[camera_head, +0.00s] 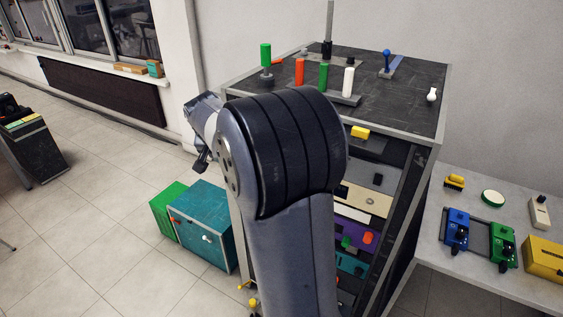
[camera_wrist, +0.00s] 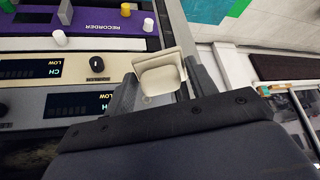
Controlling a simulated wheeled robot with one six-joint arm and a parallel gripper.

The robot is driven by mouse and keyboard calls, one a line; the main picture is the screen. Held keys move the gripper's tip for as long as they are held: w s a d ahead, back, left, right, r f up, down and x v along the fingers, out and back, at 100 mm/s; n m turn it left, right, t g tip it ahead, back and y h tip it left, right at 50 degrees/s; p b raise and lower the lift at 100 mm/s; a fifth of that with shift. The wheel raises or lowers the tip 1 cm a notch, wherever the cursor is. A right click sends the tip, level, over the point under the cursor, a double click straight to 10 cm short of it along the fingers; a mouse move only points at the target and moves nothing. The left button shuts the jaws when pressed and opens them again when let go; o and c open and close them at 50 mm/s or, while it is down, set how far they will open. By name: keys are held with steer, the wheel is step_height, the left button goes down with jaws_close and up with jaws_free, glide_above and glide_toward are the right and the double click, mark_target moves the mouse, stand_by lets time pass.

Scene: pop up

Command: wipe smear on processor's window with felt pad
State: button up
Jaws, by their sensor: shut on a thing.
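My gripper (camera_wrist: 161,84) is shut on a cream-coloured block, which appears to be the felt pad (camera_wrist: 158,72), held between the two fingers in the wrist view. Beside it is the front of an equipment rack, with a cream panel (camera_wrist: 30,69) and a grey panel below it. Each carries a dark display window, one on the cream panel (camera_wrist: 28,73) and one on the grey panel (camera_wrist: 66,105), both lit with "CH LOW". No label reading processor shows, and I cannot make out a smear. In the head view my arm hides the gripper's fingers and the pad.
The dark rack (camera_head: 440,95) bears several coloured handles on top. A purple recorder panel (camera_wrist: 100,27) has protruding knobs. A side table (camera_head: 500,278) at right holds blue, green and yellow devices. A teal box (camera_head: 203,222) stands on the floor at left, with open floor beyond.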

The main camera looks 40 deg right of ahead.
steer(key=s+d+r+m+t+h+b, duration=0.1)
steer(key=s+d+r+m+h+b, duration=0.15)
steer(key=s+d+h+b, duration=0.3)
steer(key=s+d+r+m+t+h+b, duration=0.1)
steer(key=s+d+r+m+h+b, duration=0.2)
steer(key=s+h+b, duration=0.35)
steer(key=p+x, duration=0.2)
steer(key=x, duration=0.4)
steer(key=shift+w+d+f+h, duration=0.25)
steer(key=shift+w+f+h, duration=0.05)
steer(key=shift+w, duration=0.1)
steer(key=shift+b+x, duration=0.75)
steer(key=shift+x, duration=0.25)
stand_by(0.4)
